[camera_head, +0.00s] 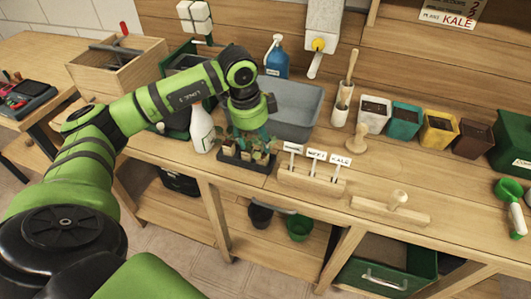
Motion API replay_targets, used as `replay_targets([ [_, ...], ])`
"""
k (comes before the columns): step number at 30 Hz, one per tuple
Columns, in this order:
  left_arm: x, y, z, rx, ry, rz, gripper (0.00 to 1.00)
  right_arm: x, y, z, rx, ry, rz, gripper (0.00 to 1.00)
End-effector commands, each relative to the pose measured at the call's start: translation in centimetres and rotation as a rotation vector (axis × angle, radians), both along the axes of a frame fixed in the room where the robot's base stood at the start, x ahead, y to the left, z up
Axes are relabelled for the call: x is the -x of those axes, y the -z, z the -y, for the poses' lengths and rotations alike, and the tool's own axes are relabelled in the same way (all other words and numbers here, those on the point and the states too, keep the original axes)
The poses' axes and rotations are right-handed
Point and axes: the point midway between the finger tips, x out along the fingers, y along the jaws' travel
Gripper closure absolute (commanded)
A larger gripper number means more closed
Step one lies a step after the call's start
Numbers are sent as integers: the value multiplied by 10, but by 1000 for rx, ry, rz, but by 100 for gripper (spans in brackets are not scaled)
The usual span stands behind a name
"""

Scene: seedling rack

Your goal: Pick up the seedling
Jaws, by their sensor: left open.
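Several small green seedlings (258,156) stand in a dark tray (236,160) near the front edge of the wooden bench. My left gripper (250,132) points down just above and behind the tray. The gripper is open, and its fingers are small and partly merged with the plants behind them. I cannot tell whether they touch a seedling. My right gripper is not in view.
A white spray bottle (201,130) stands left of the tray, and a grey basin (296,112) lies behind it. A wooden label holder (308,183) is close on the right. Coloured pots (405,120) stand farther right.

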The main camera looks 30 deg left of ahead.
Motion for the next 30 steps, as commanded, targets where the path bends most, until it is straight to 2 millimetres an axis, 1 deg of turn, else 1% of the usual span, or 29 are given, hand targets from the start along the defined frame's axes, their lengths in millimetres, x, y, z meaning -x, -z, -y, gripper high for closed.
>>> replay_targets([
  [1, 0, 4, 3, 1, 1, -3, 41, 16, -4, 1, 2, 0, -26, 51],
  [3, 0, 12, 7, 2, 4, -4, 41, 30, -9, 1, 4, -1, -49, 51],
  [6, 0, 27, 13, 2, 3, -4, 41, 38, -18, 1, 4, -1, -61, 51],
  [8, -3, 37, 13, 2, 1, -4, 41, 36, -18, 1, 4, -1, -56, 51],
  [11, -5, 46, 13, 3, 3, -1, 41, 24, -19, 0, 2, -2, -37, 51],
  [12, -5, 48, 13, 2, 2, 0, 41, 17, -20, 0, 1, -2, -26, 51],
  [15, -5, 50, 13, 2, 3, 1, 41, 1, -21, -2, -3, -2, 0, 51],
  [19, -5, 50, 13, 2, 3, 1, 41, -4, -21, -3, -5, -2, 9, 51],
  [20, -5, 50, 13, 2, 3, 1, 53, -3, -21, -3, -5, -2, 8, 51],
  [21, -5, 50, 13, 2, 3, 1, 69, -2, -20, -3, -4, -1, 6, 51],
  [22, -5, 50, 13, 2, 3, 1, 81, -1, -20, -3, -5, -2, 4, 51],
  [23, -5, 50, 13, 2, 3, 1, 88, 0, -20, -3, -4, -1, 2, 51],
  [30, -5, 50, 13, 3, 3, 0, 89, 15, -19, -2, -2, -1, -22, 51],
])
